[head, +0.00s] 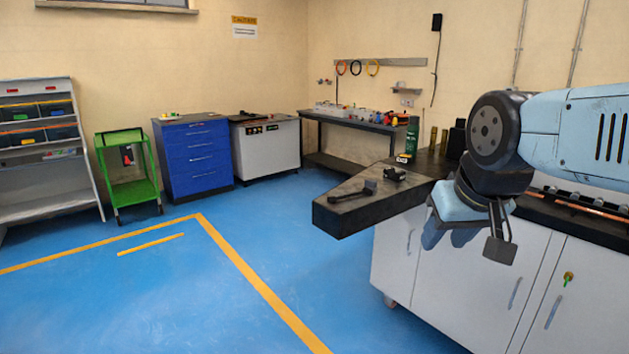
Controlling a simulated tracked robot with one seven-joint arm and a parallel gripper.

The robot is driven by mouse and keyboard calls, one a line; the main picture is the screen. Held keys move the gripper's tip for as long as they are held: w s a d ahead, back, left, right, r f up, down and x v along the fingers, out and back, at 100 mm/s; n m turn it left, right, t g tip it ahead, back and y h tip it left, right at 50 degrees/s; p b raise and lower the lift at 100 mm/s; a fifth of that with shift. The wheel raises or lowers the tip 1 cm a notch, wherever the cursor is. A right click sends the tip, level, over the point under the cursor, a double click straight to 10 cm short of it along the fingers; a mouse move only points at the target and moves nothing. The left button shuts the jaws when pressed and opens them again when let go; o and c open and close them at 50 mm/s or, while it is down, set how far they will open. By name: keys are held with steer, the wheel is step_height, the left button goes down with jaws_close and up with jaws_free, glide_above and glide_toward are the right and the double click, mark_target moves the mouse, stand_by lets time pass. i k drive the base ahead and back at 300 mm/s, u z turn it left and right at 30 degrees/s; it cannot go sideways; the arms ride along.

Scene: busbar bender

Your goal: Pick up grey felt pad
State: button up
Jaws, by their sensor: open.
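I cannot pick out a grey felt pad in the head view. My gripper (470,238) hangs at the right, in front of the white cabinet doors and close to the dark bench top's edge in the picture. It is open, and I see nothing held in it. My pale blue arm reaches in from the right edge and hides part of the bench top behind it.
A dark bench top (340,215) juts out left over the white cabinet (455,290), with a dark tool (353,193) and a small black item (395,173) on it. A green cart (128,172) and blue drawer cabinet (195,160) stand behind open blue floor (150,290).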

mark_target(371, 183)
steer(key=u, duration=0.1)
steer(key=i, duration=1.2)
steer(key=z, duration=0.7)
steer(key=i, duration=0.55)
steer(key=z, duration=0.35)
steer(key=k, duration=0.85)
steer(key=z, duration=0.25)
steer(key=i, duration=0.8)
steer(key=u, duration=0.1)
